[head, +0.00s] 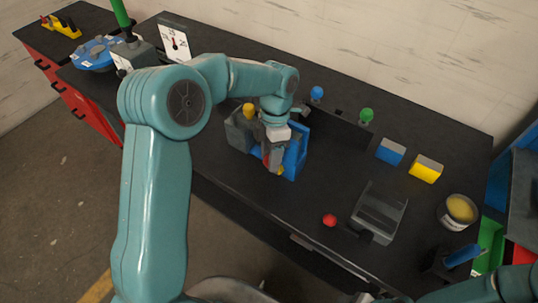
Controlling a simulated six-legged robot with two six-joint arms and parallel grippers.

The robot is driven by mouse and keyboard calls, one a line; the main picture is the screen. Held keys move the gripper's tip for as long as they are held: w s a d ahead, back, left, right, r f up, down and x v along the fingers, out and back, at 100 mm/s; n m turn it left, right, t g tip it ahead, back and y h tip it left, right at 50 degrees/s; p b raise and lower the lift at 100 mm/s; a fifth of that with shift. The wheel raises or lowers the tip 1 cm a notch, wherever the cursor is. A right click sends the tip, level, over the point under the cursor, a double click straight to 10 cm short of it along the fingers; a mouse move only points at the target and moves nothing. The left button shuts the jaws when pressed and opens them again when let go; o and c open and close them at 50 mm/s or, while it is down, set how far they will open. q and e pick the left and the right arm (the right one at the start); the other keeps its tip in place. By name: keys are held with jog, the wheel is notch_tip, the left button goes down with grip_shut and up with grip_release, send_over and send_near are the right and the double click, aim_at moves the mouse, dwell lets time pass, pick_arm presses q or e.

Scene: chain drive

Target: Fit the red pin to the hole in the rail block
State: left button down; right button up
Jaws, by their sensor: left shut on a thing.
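My left gripper (274,164) is shut, pointing down over the blue-and-grey fixture on the bench. A small red part (266,160) shows at its jaws; I take it for the red pin, mostly hidden by the gripper. The grey block (238,132) at the fixture's left side, with a yellow ball-headed pin (249,110) standing at it, looks like the rail block. The blue part (293,160) of the fixture is at the gripper's right. The hole is hidden, and I cannot tell whether the red part touches the block. My right gripper is out of view.
Blue (317,93) and green (367,115) ball-headed pins stand behind the fixture. A red ball (330,220) is near the front edge beside a grey tray (366,221). Blue (391,151) and yellow (425,169) blocks and a round bowl (443,215) are at right.

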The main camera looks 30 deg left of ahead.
pick_arm(q)
jog(key=shift+w, duration=0.15)
jog(key=c, duration=0.8)
grip_release()
jog(key=o, duration=0.3)
jog(key=shift+r, duration=0.1)
jog(key=shift+s+d+r, duration=0.1)
jog(key=shift+s, duration=0.1)
jog(key=shift+w, duration=0.15)
